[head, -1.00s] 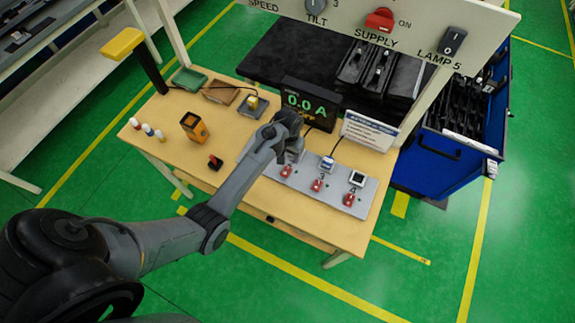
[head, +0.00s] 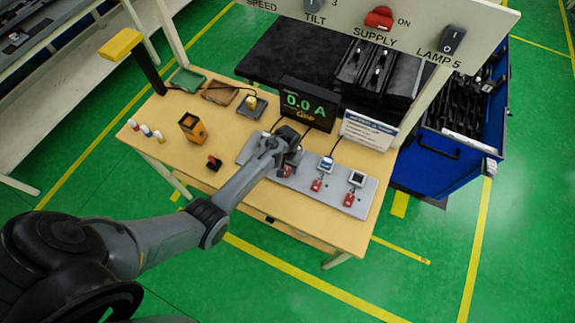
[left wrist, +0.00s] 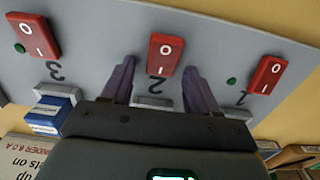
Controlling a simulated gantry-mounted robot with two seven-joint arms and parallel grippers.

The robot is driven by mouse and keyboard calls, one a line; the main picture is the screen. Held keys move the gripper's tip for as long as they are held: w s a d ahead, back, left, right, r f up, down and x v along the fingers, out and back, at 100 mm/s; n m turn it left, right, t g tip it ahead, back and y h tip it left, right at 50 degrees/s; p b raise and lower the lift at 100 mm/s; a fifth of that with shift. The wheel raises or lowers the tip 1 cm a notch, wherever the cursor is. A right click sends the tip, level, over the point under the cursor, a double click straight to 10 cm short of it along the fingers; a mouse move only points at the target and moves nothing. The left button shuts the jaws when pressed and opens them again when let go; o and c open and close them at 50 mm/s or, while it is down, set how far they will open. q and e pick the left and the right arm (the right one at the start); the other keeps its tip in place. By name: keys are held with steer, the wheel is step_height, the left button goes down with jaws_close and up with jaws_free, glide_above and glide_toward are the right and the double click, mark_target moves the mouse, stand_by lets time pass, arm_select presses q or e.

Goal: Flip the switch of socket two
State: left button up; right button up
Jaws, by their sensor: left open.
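A grey socket strip (head: 333,193) lies on the wooden table with a row of red rocker switches. In the left wrist view, upside down, the switch of socket two (left wrist: 165,54) is in the middle, marked O and I. It is flanked by switch three (left wrist: 34,34) and switch one (left wrist: 267,75). My left gripper (left wrist: 160,72) is open and empty, its fingers either side of the number 2 beside that switch; contact cannot be told. In the head view my left gripper (head: 287,152) is over the strip's left part and hides socket one. My right gripper is not in view.
A black display reading 0.0 A (head: 306,102) and a white sign (head: 369,130) stand behind the strip. A blue plug (head: 327,162) sits in socket three.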

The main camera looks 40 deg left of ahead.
arm_select(q)
steer(key=c, duration=1)
steer(key=t+p, duration=0.1)
steer(key=p, duration=0.1)
steer(key=s+t+p, duration=0.1)
steer(key=p, duration=0.1)
steer(key=shift+r+y, duration=0.3)
steer(key=shift+r, duration=0.1)
steer(key=shift+c, duration=0.2)
steer(key=shift+d+f+t+p, duration=0.1)
steer(key=shift+d+t+p, duration=0.05)
steer(key=shift+t+p, duration=0.55)
steer(key=shift+s+t+y, duration=0.1)
steer(key=shift+t+y, duration=0.3)
steer(key=shift+t, duration=0.3)
steer(key=o, duration=1)
steer(key=shift+o, duration=0.2)
steer(key=v, duration=1)
steer(key=shift+s+r, duration=0.15)
steer(key=shift+r, duration=0.15)
